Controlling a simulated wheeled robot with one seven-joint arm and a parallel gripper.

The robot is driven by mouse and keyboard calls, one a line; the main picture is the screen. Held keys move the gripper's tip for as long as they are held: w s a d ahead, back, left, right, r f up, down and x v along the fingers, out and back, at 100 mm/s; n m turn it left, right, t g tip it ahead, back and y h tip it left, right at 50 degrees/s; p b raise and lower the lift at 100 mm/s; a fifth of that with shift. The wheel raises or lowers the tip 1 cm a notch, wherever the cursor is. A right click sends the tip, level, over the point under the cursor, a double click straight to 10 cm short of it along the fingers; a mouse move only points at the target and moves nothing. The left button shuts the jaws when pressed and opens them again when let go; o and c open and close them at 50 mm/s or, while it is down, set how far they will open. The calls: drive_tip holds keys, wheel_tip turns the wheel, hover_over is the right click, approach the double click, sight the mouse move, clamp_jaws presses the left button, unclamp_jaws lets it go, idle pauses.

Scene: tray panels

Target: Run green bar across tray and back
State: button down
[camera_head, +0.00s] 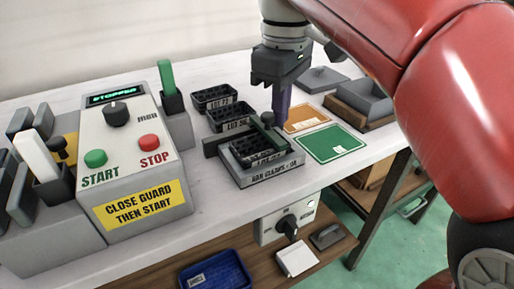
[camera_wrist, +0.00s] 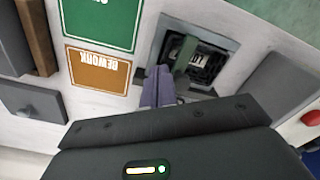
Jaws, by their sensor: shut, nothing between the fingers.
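The dark tray (camera_head: 236,172) lies on the white bench, with a label on its front side that seems to read "BAR CLAMPS - QA". A dark green bar (camera_head: 268,133) lies over the tray; it also shows in the wrist view (camera_wrist: 184,53), across the dark slotted inside of the tray (camera_wrist: 228,45). My gripper (camera_head: 280,122) points down at the tray's back right, its purple fingers shut and empty. In the wrist view the fingertips (camera_wrist: 158,72) are close beside the bar; I cannot tell whether they touch it.
Two smaller black trays (camera_head: 214,96) (camera_head: 230,118) stand behind. A control box (camera_head: 127,165) with START and STOP buttons stands left, beside a holder with an upright green handle (camera_head: 166,77).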

drive_tip(key=shift+s+a+p, duration=0.2)
drive_tip(key=shift+s+a, duration=0.6)
drive_tip(key=shift+a, duration=0.35)
drive_tip(key=shift+s+a+p, duration=0.25)
drive_tip(key=shift+s+a, duration=0.55)
drive_tip(key=shift+a, duration=0.4)
drive_tip(key=shift+s+a+p, duration=0.2)
drive_tip(key=shift+s+a, duration=0.6)
drive_tip(key=shift+a, duration=0.35)
drive_tip(key=shift+w+d, duration=0.15)
drive_tip(key=shift+w+d, duration=0.1)
drive_tip(key=shift+d, duration=0.1)
wheel_tip(320, 180, up, 7)
drive_tip(key=p, duration=0.1)
